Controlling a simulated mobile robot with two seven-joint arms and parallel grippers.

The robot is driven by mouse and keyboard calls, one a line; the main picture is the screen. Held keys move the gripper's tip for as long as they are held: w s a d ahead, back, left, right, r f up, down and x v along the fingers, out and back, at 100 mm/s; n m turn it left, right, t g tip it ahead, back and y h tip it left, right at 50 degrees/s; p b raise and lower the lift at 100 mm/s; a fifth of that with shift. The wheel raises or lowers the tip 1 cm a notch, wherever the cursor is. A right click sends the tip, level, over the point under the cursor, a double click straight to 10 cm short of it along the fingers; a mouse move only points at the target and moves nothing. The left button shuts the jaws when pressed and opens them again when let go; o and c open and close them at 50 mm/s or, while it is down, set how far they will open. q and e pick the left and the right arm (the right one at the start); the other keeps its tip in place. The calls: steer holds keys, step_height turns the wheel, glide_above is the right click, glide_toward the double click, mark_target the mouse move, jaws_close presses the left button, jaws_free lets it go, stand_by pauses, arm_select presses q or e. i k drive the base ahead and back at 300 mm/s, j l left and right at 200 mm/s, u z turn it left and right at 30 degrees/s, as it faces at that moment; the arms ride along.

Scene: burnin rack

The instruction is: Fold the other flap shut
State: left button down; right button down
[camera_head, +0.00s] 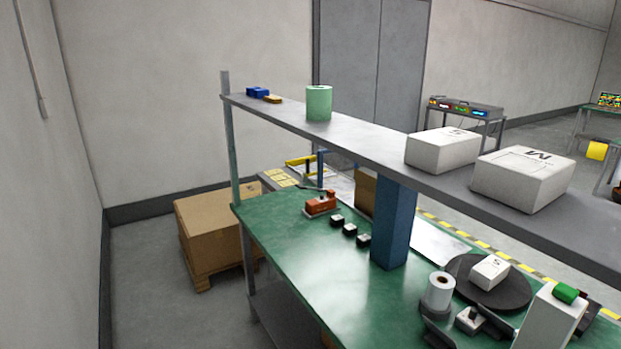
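No open flap can be made out on any box in this view. A large brown carton (222,228) stands on a pallet on the floor at the left, and its top looks closed. Part of another brown box (365,190) shows behind the blue post on the green bench, and its top is hidden. A small white box marked S (489,271) sits on a dark round turntable (513,292) at the right of the bench. Two white boxes, one marked S (443,150) and one marked M (522,178), stand closed on the shelf. Neither of my grippers shows.
The grey shelf (370,142) runs above the green bench (335,272), with a blue post (393,225) between them. A white roll (439,291) and a white block with a green top (548,320) crowd the bench's right end. The bench's front left is clear.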

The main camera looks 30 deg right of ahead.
mark_target(366, 181)
steer(key=i+j+z, duration=0.15)
steer(key=i, duration=1.2)
steer(key=i+z, duration=0.1)
steer(key=z, duration=0.75)
steer(key=i+z, duration=0.15)
steer(key=z, duration=0.25)
